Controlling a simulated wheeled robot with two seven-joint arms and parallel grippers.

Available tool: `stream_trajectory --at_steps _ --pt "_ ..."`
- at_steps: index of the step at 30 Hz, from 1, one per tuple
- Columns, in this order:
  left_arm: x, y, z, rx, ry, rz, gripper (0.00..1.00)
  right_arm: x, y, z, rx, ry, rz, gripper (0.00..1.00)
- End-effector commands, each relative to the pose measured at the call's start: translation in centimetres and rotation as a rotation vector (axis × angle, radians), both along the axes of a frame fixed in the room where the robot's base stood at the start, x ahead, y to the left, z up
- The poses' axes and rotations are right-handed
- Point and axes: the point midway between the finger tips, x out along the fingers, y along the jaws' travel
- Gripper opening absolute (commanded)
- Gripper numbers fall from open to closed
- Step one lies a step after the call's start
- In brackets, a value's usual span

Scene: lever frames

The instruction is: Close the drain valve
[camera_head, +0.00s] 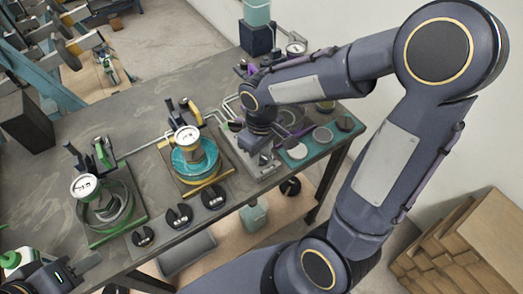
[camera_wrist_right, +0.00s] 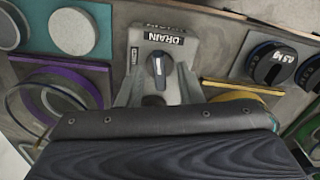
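The drain valve shows in the right wrist view as a dark knob with a light pointer line (camera_wrist_right: 160,66), on a grey block under a DRAIN label (camera_wrist_right: 163,38). The pointer looks near upright in that picture. My right gripper (camera_wrist_right: 159,88) has its grey fingers spread, one on each side below the knob, with nothing seen between them. Contact cannot be told. My left gripper (camera_head: 88,262) is at the bottom left, away from the valve, partly cut off.
A teal gauge station (camera_head: 193,160) and a green-edged gauge station (camera_head: 112,205) stand left of the valve. Several black slotted weights (camera_head: 178,217) lie along the front edge. A teal mat (camera_head: 318,148) with discs lies to the right. Pipes run behind.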

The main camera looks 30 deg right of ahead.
Motion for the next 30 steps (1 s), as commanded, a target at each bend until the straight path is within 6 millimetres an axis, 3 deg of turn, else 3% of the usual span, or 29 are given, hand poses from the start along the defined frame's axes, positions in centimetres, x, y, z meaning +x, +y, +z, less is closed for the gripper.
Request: stream_trajectory --at_steps 8,15,30 --pt "0.0 0.0 0.0 0.0 0.0 0.0 0.36 -0.03 -0.01 -0.17 0.0 0.0 0.0 0.31" --pt "0.0 0.0 0.0 0.0 0.0 0.0 0.36 -0.02 0.0 -0.14 0.0 0.0 0.0 0.0" --pt "0.0 0.0 0.07 0.0 0.0 0.0 0.36 -0.01 -0.01 -0.11 -0.001 0.0 0.082 0.0"
